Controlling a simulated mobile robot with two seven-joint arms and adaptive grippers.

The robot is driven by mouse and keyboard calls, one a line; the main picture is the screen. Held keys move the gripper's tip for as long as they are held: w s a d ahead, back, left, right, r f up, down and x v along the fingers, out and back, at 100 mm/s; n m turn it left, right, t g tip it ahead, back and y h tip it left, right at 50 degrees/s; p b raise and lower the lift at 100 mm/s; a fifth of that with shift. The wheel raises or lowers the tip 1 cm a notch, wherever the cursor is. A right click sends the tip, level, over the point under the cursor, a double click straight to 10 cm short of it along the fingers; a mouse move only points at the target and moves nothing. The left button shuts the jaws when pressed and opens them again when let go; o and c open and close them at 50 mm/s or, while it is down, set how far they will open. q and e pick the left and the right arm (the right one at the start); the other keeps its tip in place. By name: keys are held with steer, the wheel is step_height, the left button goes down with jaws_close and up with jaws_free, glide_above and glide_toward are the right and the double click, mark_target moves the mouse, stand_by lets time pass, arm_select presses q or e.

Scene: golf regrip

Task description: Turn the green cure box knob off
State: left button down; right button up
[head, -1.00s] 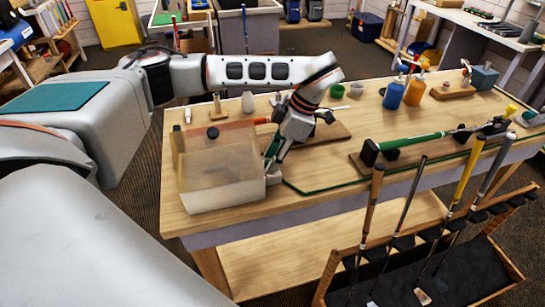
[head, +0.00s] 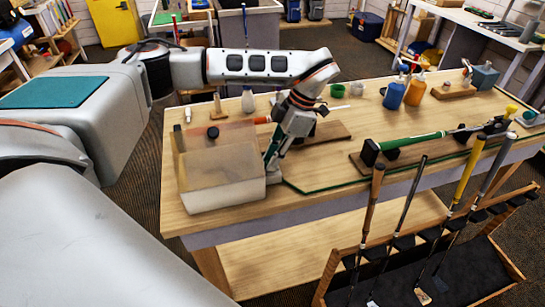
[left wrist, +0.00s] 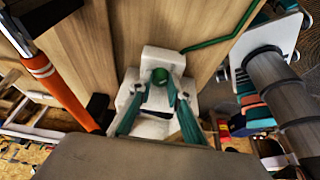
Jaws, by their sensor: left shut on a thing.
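The cure box (head: 225,197) is a white box with a see-through amber lid (head: 220,150), at the left end of the wooden workbench. The green knob (left wrist: 160,77) shows on a white mount in the left wrist view. My left gripper (head: 270,160) points down at the box's right side. In the left wrist view its green-padded fingers (left wrist: 158,92) are closed in on both sides of the knob. The gripper hides the knob in the head view. My right gripper is not seen.
A golf club with a green grip (head: 425,137) lies clamped on the bench to the right. A club rack (head: 400,265) stands in front. An orange-handled tool (left wrist: 50,75) lies near the gripper.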

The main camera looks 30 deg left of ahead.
arm_select(q)
steer(key=shift+n, duration=0.3)
steer(key=c, duration=1.9)
jaws_free()
steer(key=shift+r, duration=0.1)
steer(key=v, duration=1.1)
steer(key=shift+w+r, duration=0.15)
steer(key=shift+r, duration=0.2)
steer(key=shift+d+f, duration=0.1)
steer(key=shift+d, duration=0.05)
